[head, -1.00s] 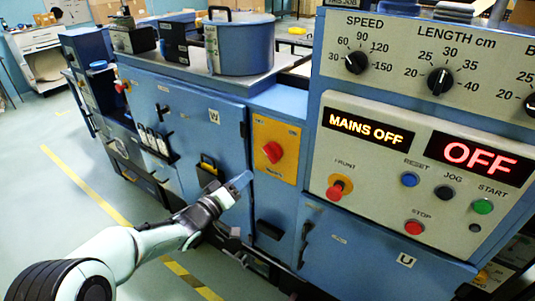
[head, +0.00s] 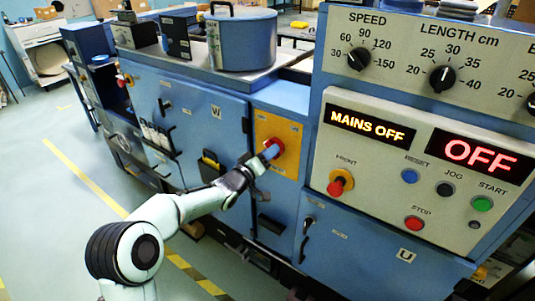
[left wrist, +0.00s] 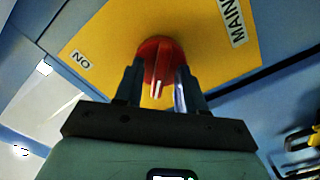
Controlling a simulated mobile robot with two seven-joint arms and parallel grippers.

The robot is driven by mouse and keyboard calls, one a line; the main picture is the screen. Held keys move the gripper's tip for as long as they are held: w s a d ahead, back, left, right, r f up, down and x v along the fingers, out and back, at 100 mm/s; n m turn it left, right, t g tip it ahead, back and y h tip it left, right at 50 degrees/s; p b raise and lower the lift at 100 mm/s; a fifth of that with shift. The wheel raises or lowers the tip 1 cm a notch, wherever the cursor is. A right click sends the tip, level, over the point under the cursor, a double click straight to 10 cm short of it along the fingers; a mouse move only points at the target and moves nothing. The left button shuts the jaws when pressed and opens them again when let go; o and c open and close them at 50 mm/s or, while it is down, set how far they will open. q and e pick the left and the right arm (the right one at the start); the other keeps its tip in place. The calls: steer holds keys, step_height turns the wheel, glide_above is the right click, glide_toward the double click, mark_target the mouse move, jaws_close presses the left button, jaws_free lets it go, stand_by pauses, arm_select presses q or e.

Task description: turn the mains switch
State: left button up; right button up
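The mains switch (head: 276,146) is a red rotary knob on a yellow plate (head: 289,166) on the blue machine front. In the left wrist view the knob (left wrist: 158,62) shows a white mark, with "ON" and "MAIN" lettering on the plate. My left gripper (head: 270,152) is at the knob. In the left wrist view its fingers (left wrist: 160,85) stand apart, one on each side of the knob; no firm squeeze shows. The display (head: 366,124) reads "MAINS OFF". My right gripper is not in view.
A control panel right of the plate has a second red knob (head: 340,182), a red stop button (head: 414,223) and a display reading "OFF" (head: 480,160). A black door handle (head: 306,238) juts out below. Open floor (head: 60,220) lies at the left.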

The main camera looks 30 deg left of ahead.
arm_select(q)
jaws_close()
steer(key=shift+m+b, duration=0.3)
steer(key=shift+m, duration=0.2)
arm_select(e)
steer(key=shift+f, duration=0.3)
arm_select(q)
steer(key=shift+m+b, duration=4.5)
steer(key=shift+m, duration=4.1)
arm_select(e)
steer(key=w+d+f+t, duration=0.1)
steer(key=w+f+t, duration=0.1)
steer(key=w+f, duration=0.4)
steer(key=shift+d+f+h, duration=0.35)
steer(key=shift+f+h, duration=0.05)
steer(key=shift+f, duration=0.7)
arm_select(q)
jaws_free()
